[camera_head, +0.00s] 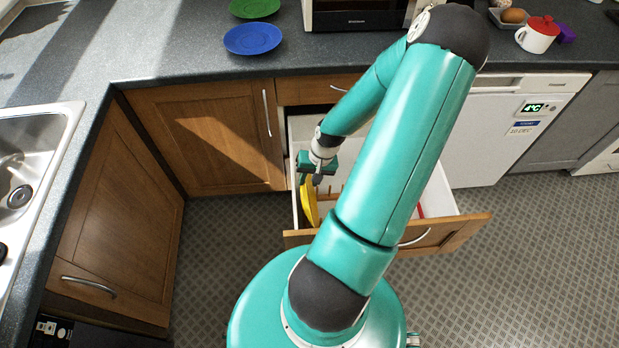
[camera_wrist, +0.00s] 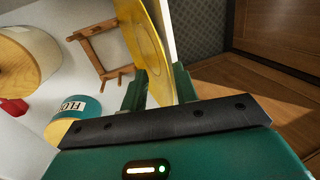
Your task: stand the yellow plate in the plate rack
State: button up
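My gripper (camera_wrist: 160,80) has its two fingers on either side of the yellow plate (camera_wrist: 146,40) and looks shut on its edge. The plate stands nearly on edge, inside the left part of the open drawer, close to the drawer's white side wall. In the head view the plate (camera_head: 309,203) hangs below my gripper (camera_head: 310,180). The wooden plate rack (camera_wrist: 92,48) with pegs lies in the drawer beside the plate, apart from it in the wrist view. My arm hides most of the rack in the head view. I cannot tell whether the plate's lower edge touches anything.
The open drawer (camera_head: 460,228) also holds a teal-and-cream jar (camera_wrist: 82,115), a wooden-topped container (camera_wrist: 22,58) and something red (camera_wrist: 14,107). A blue plate (camera_head: 253,38) and a green plate (camera_head: 254,8) lie on the counter.

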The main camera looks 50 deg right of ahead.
jog(key=v, duration=1.4)
dwell(0.4)
jog(key=w+a+r+n+g+h, duration=0.1)
jog(key=w+a+r+n+h, duration=0.2)
jog(key=a+r, duration=0.45)
jog(key=w+a+r+n+h, duration=0.1)
jog(key=w+a+r+n, duration=0.1)
jog(key=w+a+r, duration=0.45)
jog(key=s+a+r+n+t, duration=0.2)
jog(key=a+r, duration=0.4)
jog(key=a, duration=0.3)
jog(key=s+a+r+n+t+y, duration=0.1)
jog(key=s+a+r, duration=0.3)
jog(key=a, duration=0.5)
notch_tip(320, 180, up, 2)
jog(key=shift+a+r+n+t+y, duration=0.1)
jog(key=shift+a+n+t+y, duration=0.2)
jog(key=shift+n+t, duration=0.55)
